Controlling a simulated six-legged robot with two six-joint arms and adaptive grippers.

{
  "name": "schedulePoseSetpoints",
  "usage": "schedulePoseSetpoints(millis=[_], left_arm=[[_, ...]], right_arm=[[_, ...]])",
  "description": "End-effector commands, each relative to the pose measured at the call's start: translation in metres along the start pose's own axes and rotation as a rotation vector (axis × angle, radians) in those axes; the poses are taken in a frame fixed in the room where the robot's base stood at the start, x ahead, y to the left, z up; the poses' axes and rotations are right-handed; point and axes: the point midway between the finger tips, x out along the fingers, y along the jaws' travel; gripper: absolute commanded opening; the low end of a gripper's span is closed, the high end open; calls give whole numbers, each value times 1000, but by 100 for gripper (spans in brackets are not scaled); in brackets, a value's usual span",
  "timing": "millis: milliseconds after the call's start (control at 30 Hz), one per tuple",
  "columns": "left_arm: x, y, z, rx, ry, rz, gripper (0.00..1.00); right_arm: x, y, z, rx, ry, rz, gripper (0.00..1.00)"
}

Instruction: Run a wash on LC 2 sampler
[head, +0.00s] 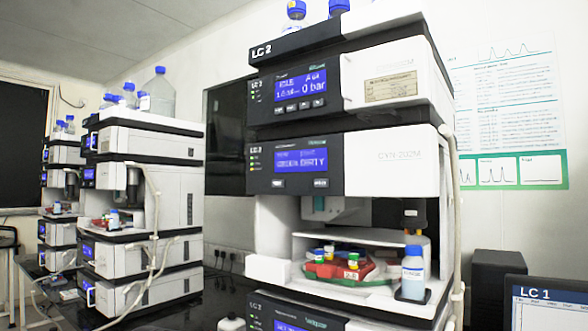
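The LC 2 stack (350,120) stands right of centre, close in front. Its upper module's blue display (300,88) reads IDLE and 0 bar, with several buttons below. The sampler module under it has a blue display (300,160) whose second word looks like DIRTY; the first is blurred. Two pale buttons show under this display, a left one (278,183) and a right one (321,182); their labels are too small to read. In the open bay below, a red tray (335,270) holds several capped vials. A blue-capped bottle (413,275) stands upright to its right. Neither gripper is in view.
Other similar stacks (140,210) stand to the left, with bottles on top. A dark monitor marked LC 1 (545,303) is at the lower right, near a black box (498,285). A pale tube (453,220) runs down the LC 2 stack's right side. A poster (510,120) hangs behind.

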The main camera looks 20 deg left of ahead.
Motion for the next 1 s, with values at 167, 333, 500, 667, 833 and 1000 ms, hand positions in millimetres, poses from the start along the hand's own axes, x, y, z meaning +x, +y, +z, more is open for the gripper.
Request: schedulePoseSetpoints(millis=[167,333,500,667,833,1000], left_arm=[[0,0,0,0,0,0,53],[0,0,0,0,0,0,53],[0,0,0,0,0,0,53],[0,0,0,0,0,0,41],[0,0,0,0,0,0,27],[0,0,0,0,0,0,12]], right_arm=[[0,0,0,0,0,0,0],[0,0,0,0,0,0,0],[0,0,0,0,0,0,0],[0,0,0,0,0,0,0],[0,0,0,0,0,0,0],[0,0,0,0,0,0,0]])
